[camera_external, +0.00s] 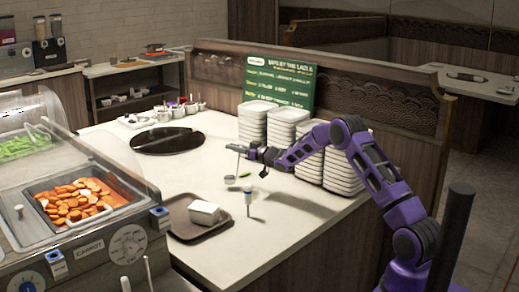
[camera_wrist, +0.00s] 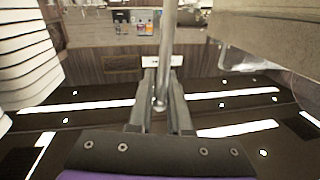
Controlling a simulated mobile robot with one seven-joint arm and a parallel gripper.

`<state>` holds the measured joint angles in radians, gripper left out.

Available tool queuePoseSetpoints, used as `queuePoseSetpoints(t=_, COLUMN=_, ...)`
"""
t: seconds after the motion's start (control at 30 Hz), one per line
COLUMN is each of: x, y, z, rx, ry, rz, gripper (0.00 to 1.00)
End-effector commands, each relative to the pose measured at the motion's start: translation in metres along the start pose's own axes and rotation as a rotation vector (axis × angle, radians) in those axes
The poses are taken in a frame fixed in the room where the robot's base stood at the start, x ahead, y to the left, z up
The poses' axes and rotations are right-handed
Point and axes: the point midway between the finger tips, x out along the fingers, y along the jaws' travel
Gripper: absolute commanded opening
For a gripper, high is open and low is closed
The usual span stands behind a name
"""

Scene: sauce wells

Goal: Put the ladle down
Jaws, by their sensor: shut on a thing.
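My gripper (camera_external: 250,152) is at the end of my purple arm, above the pale counter (camera_external: 190,200). It is shut on the thin grey handle of the ladle (camera_external: 237,165), which hangs nearly upright with its small bowl low, close over the counter. I cannot tell whether the bowl touches the counter. In the wrist view the metal handle of the ladle (camera_wrist: 167,40) stands between the two fingers of my gripper (camera_wrist: 162,75). The bowl is out of that view.
White stacked dishes (camera_external: 287,130) stand right of my gripper, before a green sign (camera_external: 280,80). A round black plate (camera_external: 167,140) and sauce pots (camera_external: 178,110) lie behind left.

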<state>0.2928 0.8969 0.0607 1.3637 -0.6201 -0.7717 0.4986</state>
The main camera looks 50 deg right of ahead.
Motion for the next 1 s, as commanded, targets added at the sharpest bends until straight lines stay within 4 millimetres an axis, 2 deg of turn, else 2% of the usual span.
queuePoseSetpoints(t=0.03, x=0.000, y=0.001, z=0.011, rx=0.002, ry=-0.003, rz=0.000, gripper=0.00)
queuePoseSetpoints(t=0.1, x=0.000, y=0.001, z=0.020, rx=0.002, ry=-0.002, rz=0.000, gripper=0.00)
queuePoseSetpoints(t=0.5, x=0.000, y=0.002, z=0.026, rx=0.001, ry=-0.001, rz=0.000, gripper=0.00)
queuePoseSetpoints(t=0.53, x=0.000, y=0.002, z=0.025, rx=0.001, ry=-0.002, rz=0.000, gripper=0.22)
queuePoseSetpoints(t=0.67, x=0.000, y=0.002, z=0.025, rx=0.001, ry=-0.002, rz=0.000, gripper=0.46)
queuePoseSetpoints(t=1.0, x=0.000, y=0.002, z=0.022, rx=0.000, ry=-0.001, rz=0.000, gripper=0.47)
